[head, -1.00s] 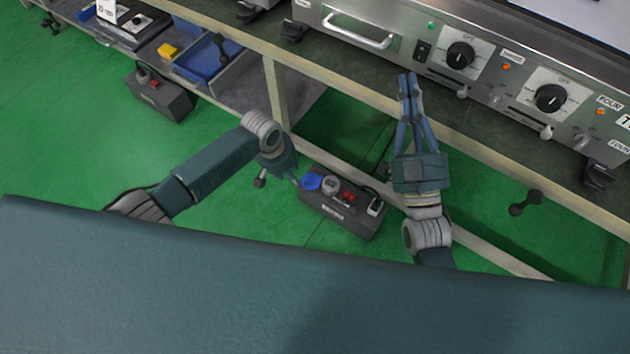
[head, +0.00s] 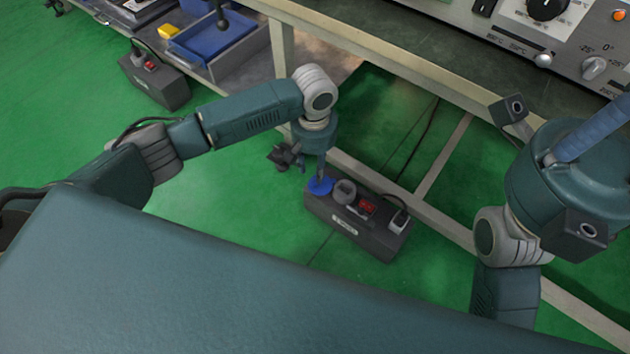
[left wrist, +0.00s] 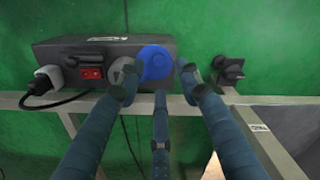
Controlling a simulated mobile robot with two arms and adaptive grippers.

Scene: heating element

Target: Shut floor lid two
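A dark floor socket box (head: 355,230) stands on the green floor. On its top are a round blue lid (head: 319,186), a round grey lid (head: 344,190), a red switch (head: 366,206) and a white plug. I cannot tell for sure how far either lid is raised. My left gripper (head: 321,180) points down at the blue lid's end of the box. In the left wrist view its fingers are spread and empty, on either side of the blue lid (left wrist: 156,63); the grey lid (left wrist: 124,73) is partly behind one finger. My right gripper (head: 598,130) is partly out of frame.
A bench with heater panels (head: 550,30) stands at the upper right, its pale frame rail (head: 400,195) running behind the box. A second floor box (head: 155,82) stands at upper left. A dark knobbed fitting (left wrist: 228,68) is beside the box. Green floor in front is clear.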

